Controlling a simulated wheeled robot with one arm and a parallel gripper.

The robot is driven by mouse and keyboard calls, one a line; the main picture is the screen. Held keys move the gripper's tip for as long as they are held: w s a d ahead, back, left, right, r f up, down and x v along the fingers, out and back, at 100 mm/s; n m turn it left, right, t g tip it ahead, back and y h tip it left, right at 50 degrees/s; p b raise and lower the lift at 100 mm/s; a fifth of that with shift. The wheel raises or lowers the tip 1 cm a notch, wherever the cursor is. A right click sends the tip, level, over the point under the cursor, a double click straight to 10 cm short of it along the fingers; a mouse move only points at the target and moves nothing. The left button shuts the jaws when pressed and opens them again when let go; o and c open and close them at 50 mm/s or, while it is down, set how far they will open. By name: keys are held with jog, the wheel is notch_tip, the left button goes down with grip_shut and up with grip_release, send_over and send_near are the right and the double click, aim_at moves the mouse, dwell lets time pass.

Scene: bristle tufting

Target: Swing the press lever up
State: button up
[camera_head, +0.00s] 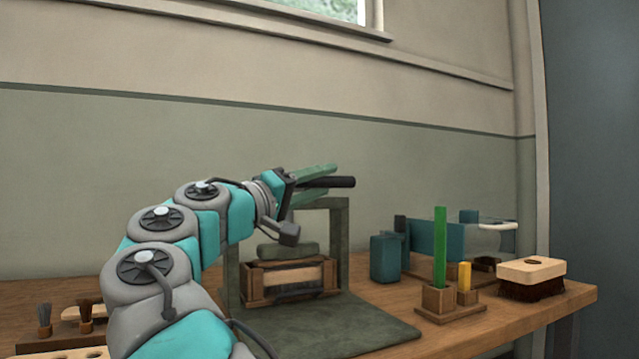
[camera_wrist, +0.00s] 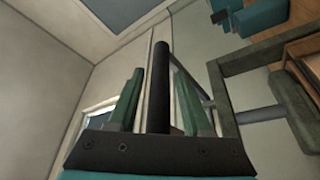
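The press (camera_head: 343,240) is a dark green upright frame on a flat base plate, with a green pressing block (camera_head: 287,250) low over a wooden box-like fixture (camera_head: 247,284). The press lever ends in a black round handle (camera_head: 340,182), raised just above the top of the frame. In the wrist view the handle (camera_wrist: 161,80) lies between my two green fingers, with a thin rod running from it toward the frame. My gripper (camera_head: 318,181) is open around the handle. Narrow gaps show on both sides of the handle (camera_wrist: 160,95). My arm hides the left part of the press.
The wall is behind.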

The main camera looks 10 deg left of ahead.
grip_shut()
dwell(1.1)
